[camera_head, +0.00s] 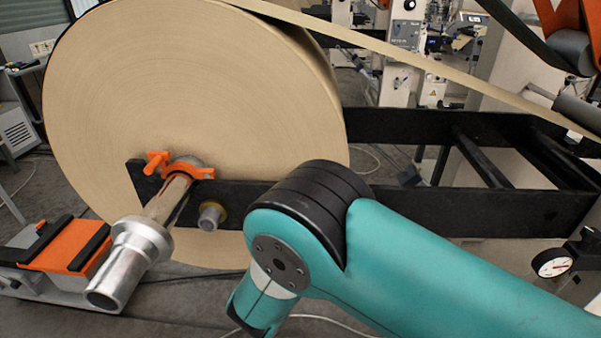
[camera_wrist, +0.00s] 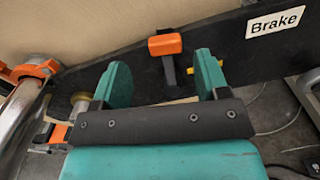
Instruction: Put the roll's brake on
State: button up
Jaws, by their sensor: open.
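The brake lever (camera_wrist: 165,45) has an orange handle on a dark stem and sits on a black frame beam in the wrist view. A white label reading "Brake" (camera_wrist: 275,22) is on the beam to its right. My gripper (camera_wrist: 162,64) is open, its two teal fingers spread to either side of the lever in the picture. The lever shows between the fingertips, and I cannot tell how far beyond them it is. In the head view my arm hides the lever and the gripper. The large kraft paper roll (camera_head: 190,90) hangs on a metal shaft (camera_head: 138,252).
An orange clamp (camera_head: 200,173) holds the shaft at the black beam (camera_head: 450,208). A short round stub (camera_head: 211,216) sticks out from the beam. A paper web (camera_head: 400,50) runs off to the right. An orange-topped stand (camera_head: 68,245) is on the floor at left.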

jog(key=shift+w+d+r+p, duration=0.1)
jog(key=shift+r+p, duration=0.25)
jog(key=shift+p, duration=0.25)
jog(key=shift+w+d+f+p, duration=0.1)
jog(key=shift+w+f+p, duration=0.05)
jog(key=shift+w+p, duration=0.75)
jog(key=shift+w+d+f+p, duration=0.1)
jog(key=shift+w+p, duration=0.55)
jog(key=shift+w, duration=0.45)
jog(key=shift+w+d+f+p, duration=0.1)
jog(key=shift+w+f+p, duration=0.05)
jog(key=shift+w+p, duration=0.75)
jog(key=shift+w, duration=0.1)
jog(key=shift+c, duration=0.5)
grip_shut()
jog(key=shift+a+f+b, duration=0.1)
jog(key=shift+f+b, duration=0.05)
jog(key=shift+b, duration=0.35)
